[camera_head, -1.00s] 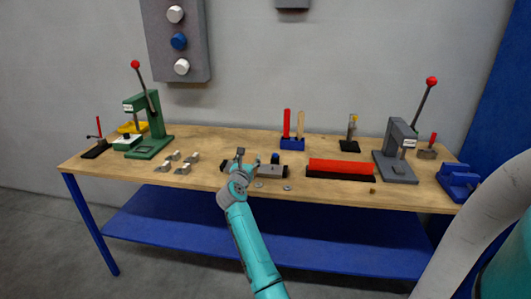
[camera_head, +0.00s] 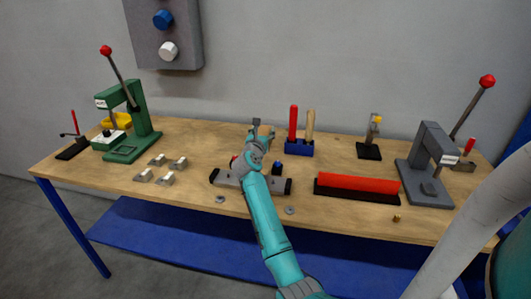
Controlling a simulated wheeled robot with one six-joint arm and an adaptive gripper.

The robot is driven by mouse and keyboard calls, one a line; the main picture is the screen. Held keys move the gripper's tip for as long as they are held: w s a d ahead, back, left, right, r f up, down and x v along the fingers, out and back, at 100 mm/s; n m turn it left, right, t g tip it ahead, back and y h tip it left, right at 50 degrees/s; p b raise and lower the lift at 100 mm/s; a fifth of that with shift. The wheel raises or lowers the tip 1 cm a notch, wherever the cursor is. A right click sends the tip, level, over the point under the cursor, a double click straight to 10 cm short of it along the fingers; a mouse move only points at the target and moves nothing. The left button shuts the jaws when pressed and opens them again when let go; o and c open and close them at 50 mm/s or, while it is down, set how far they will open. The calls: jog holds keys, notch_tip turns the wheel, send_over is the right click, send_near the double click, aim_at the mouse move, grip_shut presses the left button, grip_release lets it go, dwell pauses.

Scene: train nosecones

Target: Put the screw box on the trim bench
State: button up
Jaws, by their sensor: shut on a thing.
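The wooden-topped trim bench (camera_head: 215,135) stands against the wall. My gripper (camera_head: 262,129) is over the middle of the bench, just behind a long grey fixture with black ends (camera_head: 228,180). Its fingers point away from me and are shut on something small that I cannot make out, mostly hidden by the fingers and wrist. I cannot tell whether it touches the bench top.
A blue holder (camera_head: 299,148) with red and wooden handles stands close right of my gripper. A red bar on a black base (camera_head: 357,187) and a grey press (camera_head: 428,160) are further right. Several metal brackets (camera_head: 160,160) lie left. Bench top is bare around the brackets.

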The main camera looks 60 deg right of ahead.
notch_tip(320, 180, down, 8)
jog(key=shift+f, duration=0.2)
jog(key=shift+f, duration=0.15)
dwell(0.4)
jog(key=o, duration=1.6)
jog(key=shift+c, duration=0.2)
jog(key=v, duration=1.2)
jog(key=shift+s, duration=0.1)
